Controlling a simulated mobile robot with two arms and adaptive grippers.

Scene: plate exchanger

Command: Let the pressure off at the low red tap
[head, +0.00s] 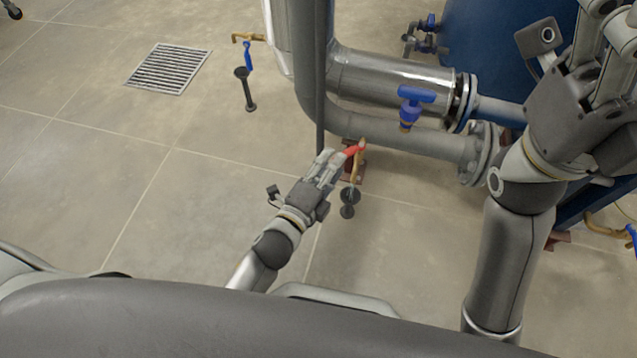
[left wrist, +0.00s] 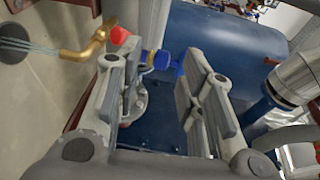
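The low brass tap (head: 357,168) with its red handle (head: 352,150) sits under the grey pipe in the head view. In the left wrist view the brass spout (left wrist: 80,54) lets out thin streams of water towards a dark round drain cup (left wrist: 14,42). The red handle (left wrist: 119,35) shows there just beyond the tip of one finger, not between the fingers. My left gripper (head: 332,162) is beside the red handle in the head view; its fingers are apart and empty in the wrist view (left wrist: 155,85). My right gripper (head: 600,60) is raised at the upper right, fingertips cut off.
A black drain funnel (head: 349,196) stands below the tap. A blue-handled valve (head: 415,95) sits on the pipe above. Another tap with a blue handle (head: 248,56) is at the upper left, near a floor grate (head: 168,68).

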